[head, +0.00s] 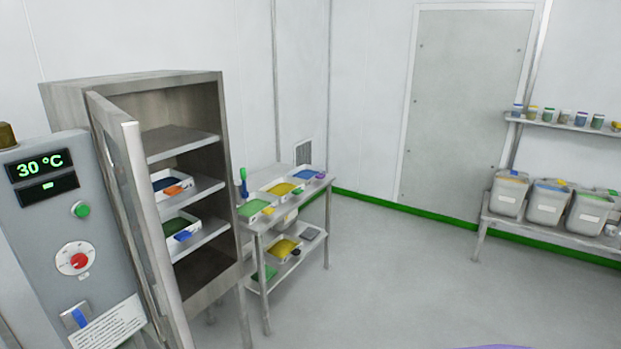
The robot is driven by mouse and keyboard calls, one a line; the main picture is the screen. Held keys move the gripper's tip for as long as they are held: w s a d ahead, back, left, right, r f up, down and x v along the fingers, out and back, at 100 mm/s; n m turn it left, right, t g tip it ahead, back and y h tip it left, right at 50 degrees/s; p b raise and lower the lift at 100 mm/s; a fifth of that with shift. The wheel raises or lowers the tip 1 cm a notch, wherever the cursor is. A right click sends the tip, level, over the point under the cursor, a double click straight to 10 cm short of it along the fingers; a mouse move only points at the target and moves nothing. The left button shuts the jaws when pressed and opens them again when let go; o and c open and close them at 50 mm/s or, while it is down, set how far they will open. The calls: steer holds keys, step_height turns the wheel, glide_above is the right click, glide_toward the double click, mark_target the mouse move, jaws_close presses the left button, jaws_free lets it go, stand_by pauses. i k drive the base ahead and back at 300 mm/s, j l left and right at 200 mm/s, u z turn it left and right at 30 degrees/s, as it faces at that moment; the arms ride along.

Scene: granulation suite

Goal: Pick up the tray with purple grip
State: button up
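A small white tray with blue contents (304,175) sits at the far right end of the steel cart's top shelf. A small purple piece (320,176) shows at its right front edge and looks like its grip, though it is small at this distance. Other trays stand beside it on the same shelf: one with yellow contents (281,189) and one with green contents (252,209) and an orange grip. My gripper is not in view.
A steel cabinet (150,75) with its door (125,190) swung open holds trays with orange and blue grips. The cart's lower shelf (312,245) holds more trays. A grey control panel (65,230) reads 30 °C. Bins stand on a bench (485,212) at right. The middle floor is clear.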

mark_target(308, 173)
steer(key=i, duration=0.5)
steer(key=i+j+z, duration=0.1)
steer(key=i, duration=0.4)
steer(key=i+j+z, duration=0.1)
steer(key=i, duration=0.4)
steer(key=i+j, duration=0.2)
steer(key=i, duration=0.3)
steer(key=i+j+z, duration=0.1)
steer(key=i, duration=0.35)
steer(key=i+j, duration=0.25)
steer(key=i, duration=0.25)
steer(key=i+j+z, duration=0.1)
steer(key=i, duration=0.4)
steer(key=i+j+z, duration=0.1)
steer(key=i+j, duration=0.2)
steer(key=i, duration=0.15)
